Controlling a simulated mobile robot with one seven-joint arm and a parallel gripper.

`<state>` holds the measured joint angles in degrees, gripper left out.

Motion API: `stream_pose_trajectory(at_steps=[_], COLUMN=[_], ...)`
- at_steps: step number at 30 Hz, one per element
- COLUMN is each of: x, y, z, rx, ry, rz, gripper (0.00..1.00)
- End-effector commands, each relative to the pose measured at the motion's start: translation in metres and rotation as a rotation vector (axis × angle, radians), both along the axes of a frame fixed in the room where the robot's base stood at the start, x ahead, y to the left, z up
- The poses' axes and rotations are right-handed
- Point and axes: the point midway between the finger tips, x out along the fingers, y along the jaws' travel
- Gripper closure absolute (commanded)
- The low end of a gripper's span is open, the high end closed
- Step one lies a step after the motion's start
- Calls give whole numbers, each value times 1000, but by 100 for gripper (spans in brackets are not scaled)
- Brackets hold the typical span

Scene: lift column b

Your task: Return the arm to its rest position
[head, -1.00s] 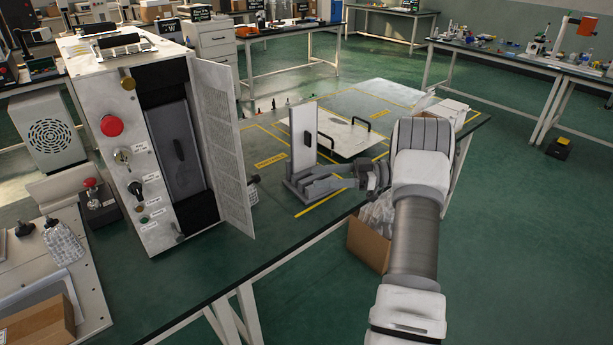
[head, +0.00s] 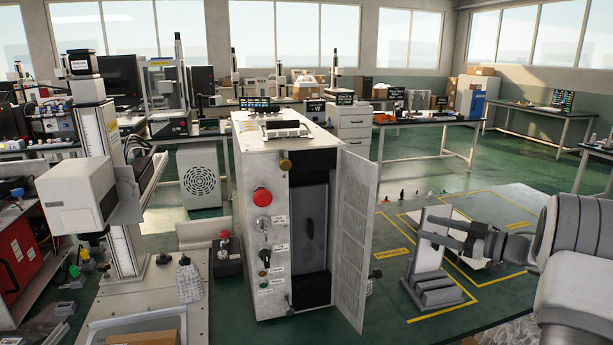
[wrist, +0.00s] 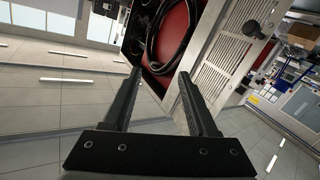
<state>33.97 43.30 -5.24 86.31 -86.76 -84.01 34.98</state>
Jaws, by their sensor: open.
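My gripper (head: 440,235) is at the right in the head view, at the end of my arm coming in from the right edge. Its fingers point left and overlap the upright pale plate of a stand (head: 436,284) with a grey slotted base; I cannot tell whether they touch it. In the wrist view my gripper (wrist: 160,74) has its two dark fingers apart, with nothing held between them. Beyond them is a red recess with black cables, beside a pale vented panel.
A white cabinet (head: 262,222) with a red button stands mid-view. Its perforated door (head: 355,240) is open towards the stand. A flat pale panel (head: 462,238) lies behind the stand. A white machine on a column (head: 85,195) stands left. Green floor shows beyond the table.

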Motion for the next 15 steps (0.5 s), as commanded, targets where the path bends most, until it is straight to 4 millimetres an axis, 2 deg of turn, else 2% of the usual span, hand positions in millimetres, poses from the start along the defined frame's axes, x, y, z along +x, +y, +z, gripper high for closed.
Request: stream_pose_trajectory(at_steps=[1, 3, 7, 11, 15], x=[10, 23, 33, 27, 4], y=[6, 9, 13, 16, 20], z=[28, 59, 111, 155, 189], rx=[-30, -67, -115, -144, -157], ry=[-29, -60, -89, -84, -34], rz=[-67, -174, -369, -553, -732], gripper=[41, 41, 41, 41, 41])
